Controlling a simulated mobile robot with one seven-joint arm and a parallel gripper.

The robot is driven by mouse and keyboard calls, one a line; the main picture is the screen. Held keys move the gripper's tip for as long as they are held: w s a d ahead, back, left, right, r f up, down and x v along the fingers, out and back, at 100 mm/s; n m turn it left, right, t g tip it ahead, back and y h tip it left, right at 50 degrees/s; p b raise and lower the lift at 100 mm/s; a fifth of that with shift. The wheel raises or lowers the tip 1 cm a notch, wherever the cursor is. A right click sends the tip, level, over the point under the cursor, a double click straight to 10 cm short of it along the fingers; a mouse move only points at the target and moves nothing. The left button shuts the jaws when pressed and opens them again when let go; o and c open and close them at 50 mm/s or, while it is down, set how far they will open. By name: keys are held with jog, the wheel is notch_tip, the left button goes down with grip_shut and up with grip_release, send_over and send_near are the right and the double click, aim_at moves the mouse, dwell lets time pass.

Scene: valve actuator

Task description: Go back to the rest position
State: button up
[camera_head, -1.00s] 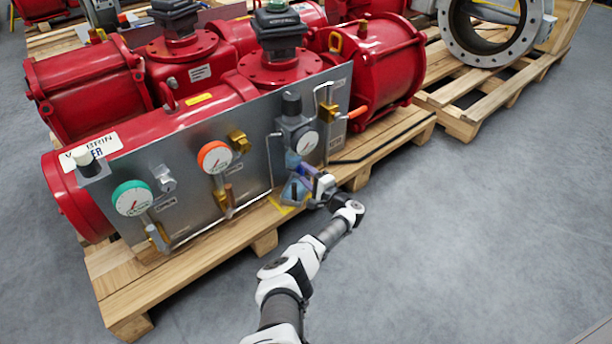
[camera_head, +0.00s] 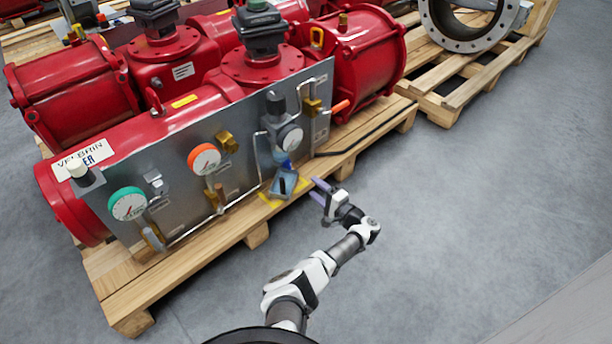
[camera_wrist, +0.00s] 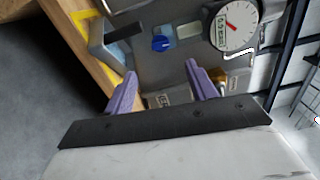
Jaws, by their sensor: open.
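My gripper (camera_head: 318,190) is open and empty, with purple fingers, in the head view. It is out in front of the valve panel, just off the pallet's front edge and right of a blue-grey tray (camera_head: 276,188). In the wrist view, both fingers of my gripper (camera_wrist: 157,80) are spread apart with nothing between them. Beyond them are a blue knob (camera_wrist: 161,44), a round gauge (camera_wrist: 233,24) with a red needle, and the tray (camera_wrist: 97,42) at left.
The steel panel (camera_head: 180,165) carries several gauges and pipes and stands before red actuators (camera_head: 362,58) on a wooden pallet (camera_head: 190,266). A second pallet (camera_head: 452,103) with a flanged ring (camera_head: 482,45) is at the back right. Grey floor (camera_head: 490,190) to the right is clear.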

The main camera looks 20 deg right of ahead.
jog(key=shift+v, duration=1)
